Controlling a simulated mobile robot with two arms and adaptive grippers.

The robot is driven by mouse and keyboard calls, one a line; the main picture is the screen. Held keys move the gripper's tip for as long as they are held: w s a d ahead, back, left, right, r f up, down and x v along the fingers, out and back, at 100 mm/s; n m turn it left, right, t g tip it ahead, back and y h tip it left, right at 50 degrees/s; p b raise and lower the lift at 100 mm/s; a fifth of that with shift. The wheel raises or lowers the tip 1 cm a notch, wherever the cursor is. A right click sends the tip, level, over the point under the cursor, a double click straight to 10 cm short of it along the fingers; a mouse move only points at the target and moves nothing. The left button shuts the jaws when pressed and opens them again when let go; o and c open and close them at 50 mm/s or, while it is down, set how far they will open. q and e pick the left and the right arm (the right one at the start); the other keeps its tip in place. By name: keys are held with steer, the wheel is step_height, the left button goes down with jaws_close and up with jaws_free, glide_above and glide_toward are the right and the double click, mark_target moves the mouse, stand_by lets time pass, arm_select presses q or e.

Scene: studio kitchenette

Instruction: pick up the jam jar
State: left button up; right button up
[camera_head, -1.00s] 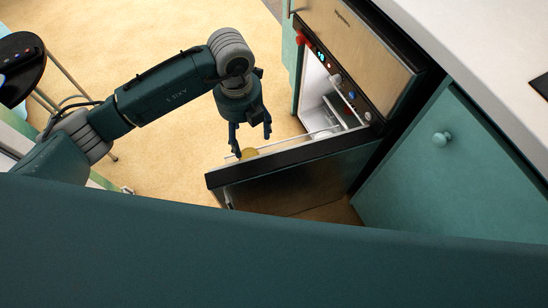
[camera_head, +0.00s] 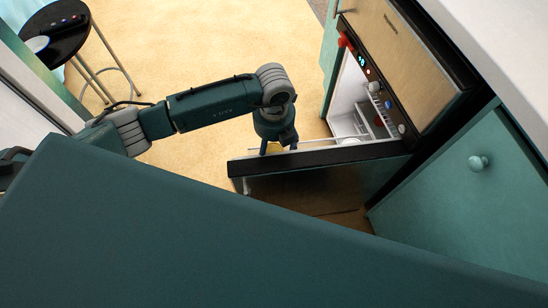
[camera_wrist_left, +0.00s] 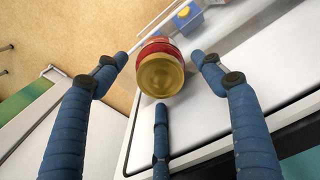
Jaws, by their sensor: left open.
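The jam jar, with a gold lid (camera_wrist_left: 160,75) and a red band below it, stands on the white inside of an open appliance door (camera_wrist_left: 205,112) in the left wrist view. In the head view only a small yellow bit of it (camera_head: 273,148) shows behind the door's edge. My left gripper (camera_head: 279,146) is over the door at the jar. In the left wrist view its blue fingers (camera_wrist_left: 160,68) are spread, with the jar beyond and between their tips. I cannot tell whether any finger touches it. My right gripper is not in view.
The open door (camera_head: 320,173) juts out from a lit appliance (camera_head: 352,92) under the counter. A clear rim (camera_wrist_left: 235,38) runs along the door, with a blue object (camera_wrist_left: 187,15) near it. A teal cabinet (camera_head: 455,195) is at right. A black stool (camera_head: 58,32) stands far left on open floor.

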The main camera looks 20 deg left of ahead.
arm_select(q)
steer(key=shift+f, duration=0.15)
jaws_close()
steer(key=shift+w, duration=0.1)
